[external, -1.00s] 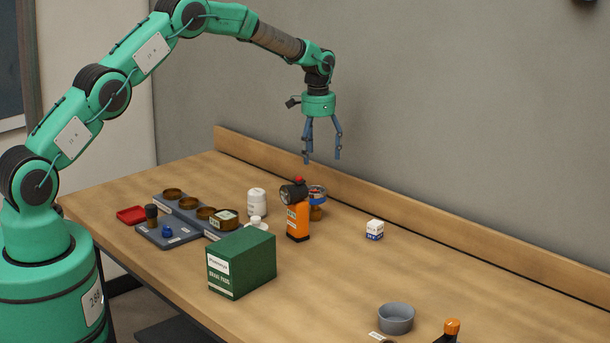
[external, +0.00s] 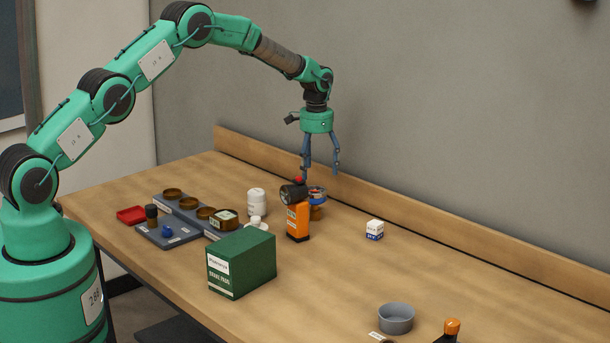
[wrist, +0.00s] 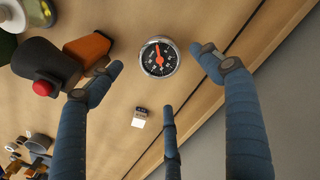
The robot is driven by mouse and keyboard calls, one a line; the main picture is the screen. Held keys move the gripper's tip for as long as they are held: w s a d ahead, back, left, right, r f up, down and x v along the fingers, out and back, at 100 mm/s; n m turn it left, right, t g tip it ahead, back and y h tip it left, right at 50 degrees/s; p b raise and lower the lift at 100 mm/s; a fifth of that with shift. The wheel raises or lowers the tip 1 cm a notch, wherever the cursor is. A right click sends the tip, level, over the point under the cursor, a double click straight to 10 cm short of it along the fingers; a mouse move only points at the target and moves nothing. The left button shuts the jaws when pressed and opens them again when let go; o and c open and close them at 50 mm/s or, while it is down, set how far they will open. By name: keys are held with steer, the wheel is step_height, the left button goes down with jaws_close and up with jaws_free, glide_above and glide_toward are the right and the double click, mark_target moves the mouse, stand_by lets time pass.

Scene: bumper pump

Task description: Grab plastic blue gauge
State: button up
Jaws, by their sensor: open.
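The blue gauge (external: 317,195) stands on the table behind the orange flashlight, on a brown base. In the wrist view its round black dial (wrist: 159,57) with a red needle faces the camera, between my spread fingers. Its blue rim shows only in the external view, where the flashlight hides part of it. My gripper (external: 320,174) is open and empty, pointing down just above the gauge. In the wrist view, the fingers (wrist: 158,80) are apart around the dial's position and do not visibly touch it.
The orange flashlight (external: 298,221) with a black head and red button stands close beside the gauge. A white and blue box (external: 374,230) sits to the right. A green box (external: 242,263) and a white bottle (external: 257,202) are left. The table between the small box and grey bowl (external: 396,318) is clear.

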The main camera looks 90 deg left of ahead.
mark_target(315, 189)
steer(key=shift+f, duration=2.2)
steer(key=shift+s+f, duration=0.2)
steer(key=shift+f, duration=2.35)
steer(key=shift+c, duration=0.5)
steer(key=c, duration=1.6)
steer(key=shift+o, duration=0.2)
steer(key=shift+a+r, duration=0.1)
steer(key=shift+r, duration=0.05)
step_height(315, 189, up, 10)
steer(key=shift+f, duration=0.15)
